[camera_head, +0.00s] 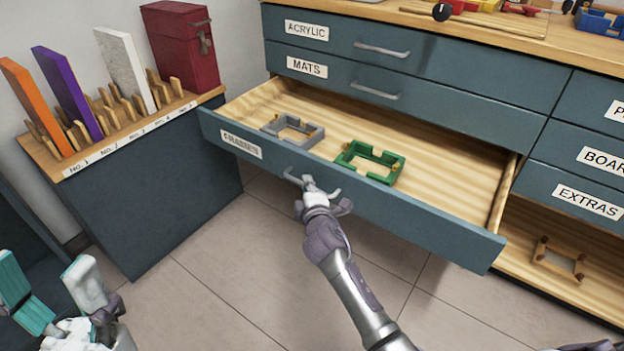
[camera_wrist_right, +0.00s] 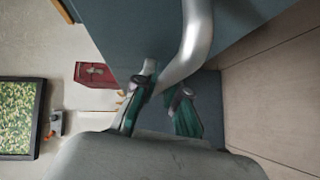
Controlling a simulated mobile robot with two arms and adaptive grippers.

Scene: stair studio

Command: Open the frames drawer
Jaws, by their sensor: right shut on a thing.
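The frames drawer (camera_head: 350,203) is a wide blue-grey drawer, pulled well out from the cabinet. Its label (camera_head: 241,145) is hard to read. A grey frame (camera_head: 313,136) and a green frame (camera_head: 346,155) lie inside on the pale wood. My right gripper (camera_head: 314,190) is shut on the drawer's metal handle (camera_head: 289,176). The handle also shows large between the fingers in the right wrist view (camera_wrist_right: 196,40). My left gripper (camera_head: 48,278) is open and empty at the lower left, away from the drawer.
Closed ACRYLIC (camera_head: 440,59) and MATS (camera_head: 440,104) drawers sit above. An EXTRAS drawer (camera_head: 540,186) is at the right, with a brown frame (camera_head: 560,262) in an open space below. A low cabinet (camera_head: 160,215) with upright boards stands left. Tiled floor is clear in front.

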